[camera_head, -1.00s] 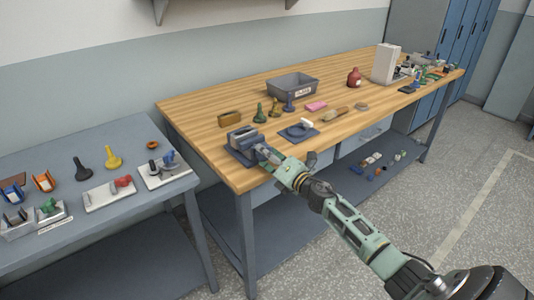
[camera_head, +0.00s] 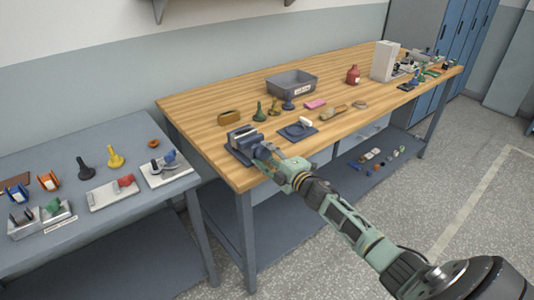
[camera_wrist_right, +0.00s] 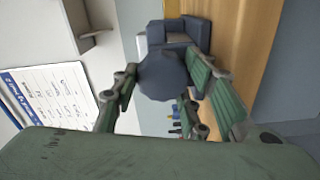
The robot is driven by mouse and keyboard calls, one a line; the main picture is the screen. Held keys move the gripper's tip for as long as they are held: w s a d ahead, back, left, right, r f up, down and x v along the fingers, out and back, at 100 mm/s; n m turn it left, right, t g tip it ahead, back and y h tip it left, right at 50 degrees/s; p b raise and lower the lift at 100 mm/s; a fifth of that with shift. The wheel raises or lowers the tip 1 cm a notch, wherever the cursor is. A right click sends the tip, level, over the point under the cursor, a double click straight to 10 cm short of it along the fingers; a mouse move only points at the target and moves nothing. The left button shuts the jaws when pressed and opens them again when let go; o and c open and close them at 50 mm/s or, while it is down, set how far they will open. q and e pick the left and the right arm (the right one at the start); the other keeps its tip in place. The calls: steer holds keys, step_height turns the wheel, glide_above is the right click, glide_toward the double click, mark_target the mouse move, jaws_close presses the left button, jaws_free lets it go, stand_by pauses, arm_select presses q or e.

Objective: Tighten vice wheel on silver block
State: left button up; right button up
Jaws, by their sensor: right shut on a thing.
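The blue-grey vice (camera_head: 240,138) stands on the near left corner of the wooden workbench (camera_head: 190,103). It also shows in the right wrist view (camera_wrist_right: 198,30), behind its round dark blue wheel (camera_wrist_right: 163,77). My right gripper (camera_head: 263,151) reaches the vice's front from the right. In the right wrist view my right gripper (camera_wrist_right: 165,82) has its green fingers on both sides of the wheel, shut on it. The wheel is mostly hidden by my gripper in the head view. I cannot clearly make out a silver block between the jaws. My left gripper is out of view.
A blue pad with a white-handled tool (camera_head: 299,130) lies right of the vice. A grey side table (camera_head: 100,234) with more parts is at the left.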

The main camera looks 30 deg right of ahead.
steer(key=shift+r+m, duration=0.1)
steer(key=shift+m, duration=0.3)
steer(key=o, duration=1.1)
steer(key=shift+s, duration=0.6)
steer(key=s+d, duration=0.1)
steer(key=s, duration=0.9)
steer(key=shift+s, duration=0.4)
